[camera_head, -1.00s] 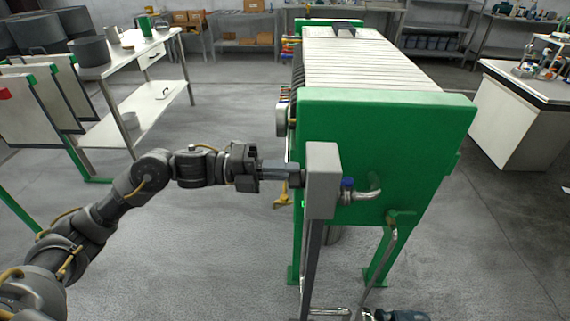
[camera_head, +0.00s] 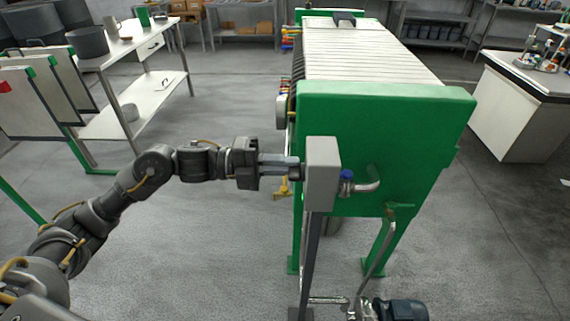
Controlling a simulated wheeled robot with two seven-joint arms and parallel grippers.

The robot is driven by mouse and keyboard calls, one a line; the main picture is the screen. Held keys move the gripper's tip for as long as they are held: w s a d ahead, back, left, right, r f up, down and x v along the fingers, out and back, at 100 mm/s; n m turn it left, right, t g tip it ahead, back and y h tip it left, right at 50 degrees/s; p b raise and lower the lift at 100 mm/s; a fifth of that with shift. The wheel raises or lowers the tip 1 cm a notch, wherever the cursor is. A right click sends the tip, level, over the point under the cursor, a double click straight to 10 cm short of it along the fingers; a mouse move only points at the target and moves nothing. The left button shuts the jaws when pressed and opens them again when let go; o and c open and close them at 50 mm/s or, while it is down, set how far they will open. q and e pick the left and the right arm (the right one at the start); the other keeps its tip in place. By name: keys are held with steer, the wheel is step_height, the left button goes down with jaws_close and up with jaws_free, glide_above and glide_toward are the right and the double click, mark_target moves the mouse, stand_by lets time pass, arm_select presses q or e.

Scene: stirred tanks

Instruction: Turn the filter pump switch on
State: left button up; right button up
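The grey switch box (camera_head: 322,174) stands on a post in front of the green filter press (camera_head: 385,110). Its switch face is turned to the left, away from my view, so I cannot see the switch itself or its position. My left gripper (camera_head: 297,164) reaches in from the left with its fingers level, their tips at the box's left side. I cannot tell whether they touch the switch, or whether a gap lies between the fingers. The pump motor (camera_head: 403,309) sits on the floor at the bottom edge. My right gripper is not in view.
A pipe with a blue-handled valve (camera_head: 347,177) is just right of the box. A white table (camera_head: 118,52) with pots stands at the back left, with white panels (camera_head: 33,100) in front of it. A white counter (camera_head: 515,115) is at right. Floor between is clear.

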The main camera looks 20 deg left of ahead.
arm_select(q)
steer(key=o, duration=0.4)
steer(key=shift+o, duration=0.2)
